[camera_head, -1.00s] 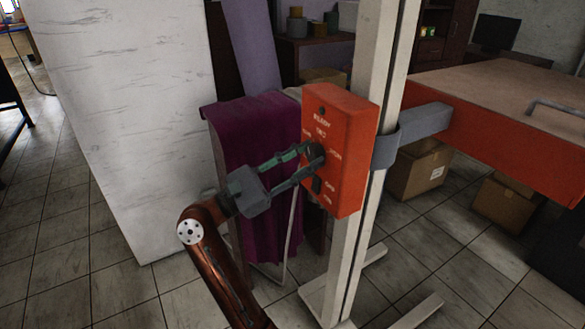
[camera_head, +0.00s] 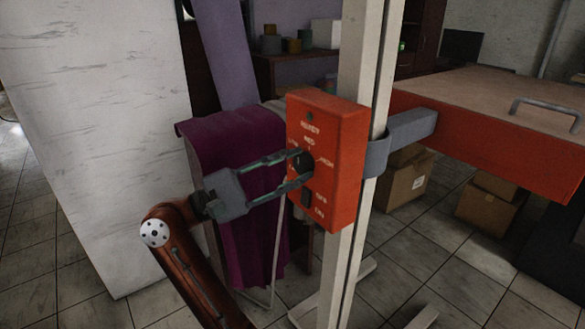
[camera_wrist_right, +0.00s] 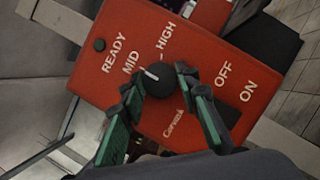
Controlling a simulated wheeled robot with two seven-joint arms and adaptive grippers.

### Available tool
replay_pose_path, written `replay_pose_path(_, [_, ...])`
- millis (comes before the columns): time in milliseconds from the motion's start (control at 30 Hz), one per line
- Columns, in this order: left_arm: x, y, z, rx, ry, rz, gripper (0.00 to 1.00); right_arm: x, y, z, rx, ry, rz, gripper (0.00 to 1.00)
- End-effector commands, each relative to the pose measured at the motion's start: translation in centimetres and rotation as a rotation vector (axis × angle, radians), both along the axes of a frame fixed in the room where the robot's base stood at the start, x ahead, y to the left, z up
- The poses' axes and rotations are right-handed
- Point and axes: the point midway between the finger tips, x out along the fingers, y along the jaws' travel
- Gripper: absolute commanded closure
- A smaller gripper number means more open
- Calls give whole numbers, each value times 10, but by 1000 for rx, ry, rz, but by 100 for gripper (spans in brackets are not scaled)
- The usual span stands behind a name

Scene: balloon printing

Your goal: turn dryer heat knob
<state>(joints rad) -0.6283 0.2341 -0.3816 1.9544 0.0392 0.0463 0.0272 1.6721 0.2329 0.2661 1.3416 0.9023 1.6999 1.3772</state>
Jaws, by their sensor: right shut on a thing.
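The dryer's orange-red control box (camera_head: 337,122) is fixed to a pale upright post. Its dark round heat knob (camera_head: 303,162) is on the front face, and it also shows in the right wrist view (camera_wrist_right: 158,83). The knob's white pointer line is angled up-left in the wrist view, toward the MID label and left of HIGH. My right gripper (camera_head: 300,169) is shut on the knob, with one fingertip on each side of it. The fingers hide part of the markings around it. My left gripper is not in view.
A dark OFF/ON switch (camera_head: 306,198) is close below the knob. A purple cloth (camera_head: 232,137) hangs behind my right arm, and a white panel (camera_head: 110,130) stands at left.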

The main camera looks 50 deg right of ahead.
Motion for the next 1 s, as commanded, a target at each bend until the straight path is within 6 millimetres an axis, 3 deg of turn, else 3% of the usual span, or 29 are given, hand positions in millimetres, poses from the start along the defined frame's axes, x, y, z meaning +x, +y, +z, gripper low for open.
replay_pose_path(267, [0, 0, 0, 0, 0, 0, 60, 0, 0, -1, 1, 0, 1, 95])
replay_pose_path(300, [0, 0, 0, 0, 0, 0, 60, 0, 0, -1, 1, 0, 1, 70])
replay_pose_path(533, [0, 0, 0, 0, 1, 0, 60, 0, 0, 0, 1, 1, 0, 54])
replay_pose_path(867, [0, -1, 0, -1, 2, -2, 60, 1, 2, -1, 0, 1, 0, 53])
replay_pose_path(1000, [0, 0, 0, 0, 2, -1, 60, 9, 13, -4, 0, 3, 2, 53])
